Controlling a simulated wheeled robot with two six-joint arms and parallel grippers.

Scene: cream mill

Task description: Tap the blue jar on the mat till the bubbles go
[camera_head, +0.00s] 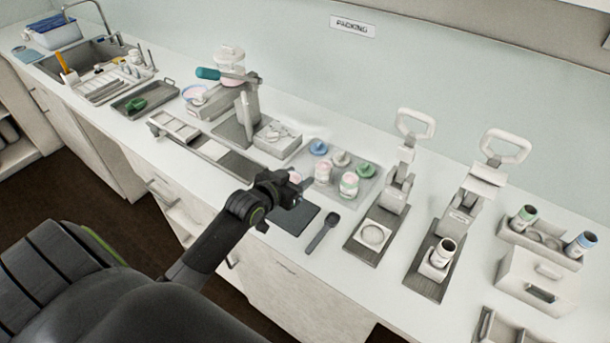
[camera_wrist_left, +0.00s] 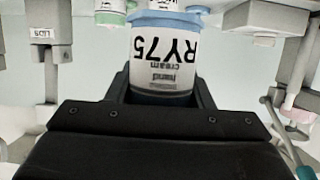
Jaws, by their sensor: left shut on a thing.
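My left gripper (camera_head: 293,192) is above the far part of the dark mat (camera_head: 293,220). It is shut on the blue jar, which is mostly hidden behind the gripper in the head view. In the left wrist view the blue jar (camera_wrist_left: 163,60) stands between the two fingers, with a blue band and a white label reading RY75 hand cream, upside down in the picture. Whether its base touches the mat is hidden, and I cannot make out any bubbles. My right gripper is in neither view.
Right behind the mat is a grey tray (camera_head: 378,177) with coloured lids and white jars (camera_head: 349,185). A dark spatula (camera_head: 322,232) lies right of the mat. Two lever presses (camera_head: 393,195) stand farther right. A mill (camera_head: 238,110) stands behind, to the left.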

